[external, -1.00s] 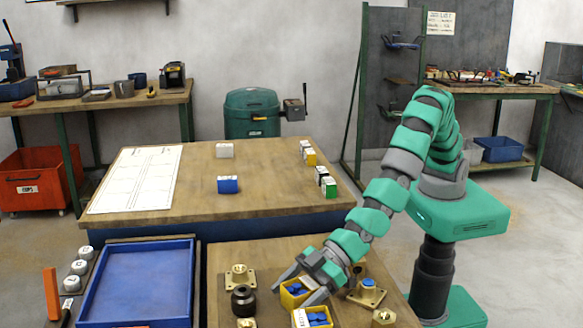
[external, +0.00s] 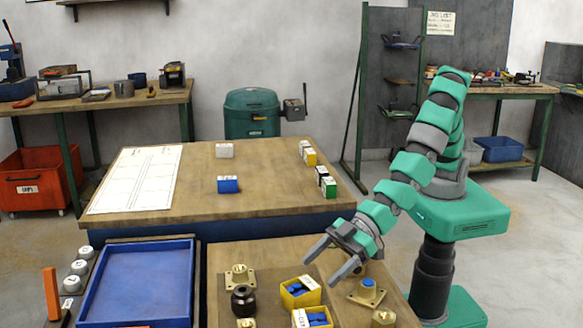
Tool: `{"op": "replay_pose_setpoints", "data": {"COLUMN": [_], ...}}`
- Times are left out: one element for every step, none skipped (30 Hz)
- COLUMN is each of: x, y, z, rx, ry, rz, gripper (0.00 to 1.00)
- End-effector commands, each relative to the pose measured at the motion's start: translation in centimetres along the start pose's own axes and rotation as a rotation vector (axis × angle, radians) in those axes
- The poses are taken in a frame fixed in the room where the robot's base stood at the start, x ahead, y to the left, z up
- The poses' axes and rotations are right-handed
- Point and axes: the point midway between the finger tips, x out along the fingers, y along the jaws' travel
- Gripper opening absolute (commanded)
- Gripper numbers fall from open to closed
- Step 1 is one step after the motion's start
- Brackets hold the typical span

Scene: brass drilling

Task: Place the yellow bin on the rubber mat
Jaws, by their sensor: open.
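A yellow bin (external: 287,299) with blue pieces in it stands on the near wooden table (external: 225,260). A second yellow bin (external: 298,324) with a white label and blue pieces is just nearer, cut by the bottom edge. My gripper (external: 319,271) is open and empty, its two fingers pointing down-left above and beyond the first bin, apart from it. I cannot clearly make out a rubber mat.
Brass flanged parts (external: 238,278) and a black knob-like part (external: 244,299) stand left of the bins. Another brass part with a blue top (external: 368,289) is to the right. A blue tray (external: 95,290) at left is empty.

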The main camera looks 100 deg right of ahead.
Motion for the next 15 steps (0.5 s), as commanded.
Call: {"op": "replay_pose_setpoints", "data": {"x": [-0.8, -1.1, -1.5, -1.7, -2.0, -2.2, -2.4, -2.5, -2.7, -2.7, -2.8, -2.8, -2.9, -2.9, -2.9], "y": [-0.1, -0.1, -0.1, -0.1, 0.0, 0.0, 0.0, 0.0, 0.0, 0.0, 0.0, 0.0, 0.0, 0.0, 0.0], "z": [-0.2, -0.3, -0.3, -0.2, -0.2, -0.1, -0.1, 0.0, 0.0, 0.0, 0.0, 0.0, 0.0, 0.0, 0.0], "rx": [-0.001, -0.001, -0.001, -0.001, -0.002, -0.002, -0.002, -0.001, -0.001, -0.001, -0.001, -0.001, -0.001, -0.001, -0.001], "ry": [0.003, 0.004, 0.004, 0.003, 0.002, 0.001, 0.001, 0.001, 0.001, 0.000, 0.001, 0.001, 0.001, 0.001, 0.001], "rz": [-0.002, -0.002, -0.001, -0.001, 0.000, 0.000, 0.000, 0.000, 0.000, 0.000, 0.000, 0.000, 0.000, 0.000, 0.000], "gripper": [0.74, 0.74, 0.74, 0.74, 0.74, 0.74, 0.74, 0.74, 0.74, 0.74, 0.74, 0.74, 0.74, 0.74, 0.74]}}
